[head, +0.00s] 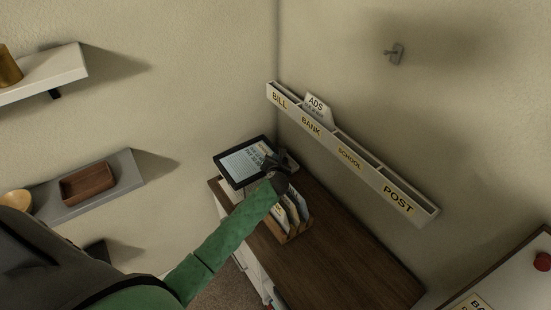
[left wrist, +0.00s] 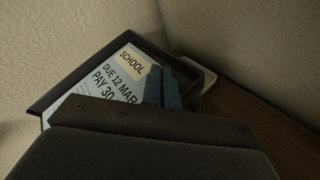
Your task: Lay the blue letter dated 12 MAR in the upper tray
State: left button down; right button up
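A pale blue letter (left wrist: 120,75) reads SCHOOL, DUE 12 MAR and PAY 30 in the left wrist view. It lies in the black-rimmed tray (left wrist: 67,88), its lower part hidden by my gripper body. In the head view the tray (head: 225,172) sits at the far end of the desk, with the letter's printed face (head: 243,161) showing inside. My left gripper (head: 272,161) is over the tray's right side. Its fingers (left wrist: 165,87) look close together at the letter's right edge; whether they pinch it is unclear. My right gripper is not in view.
A wooden sorter (head: 291,230) with upright letters stands on the brown desk (head: 340,255) under my left forearm. A labelled wall rack (head: 350,155) holds an ADS letter (head: 317,105). Shelves (head: 45,75) are on the left wall. The desk's near part is clear.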

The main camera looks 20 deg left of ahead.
pick_arm(q)
jog(key=shift+s+f, duration=0.1)
jog(key=shift+f, duration=0.3)
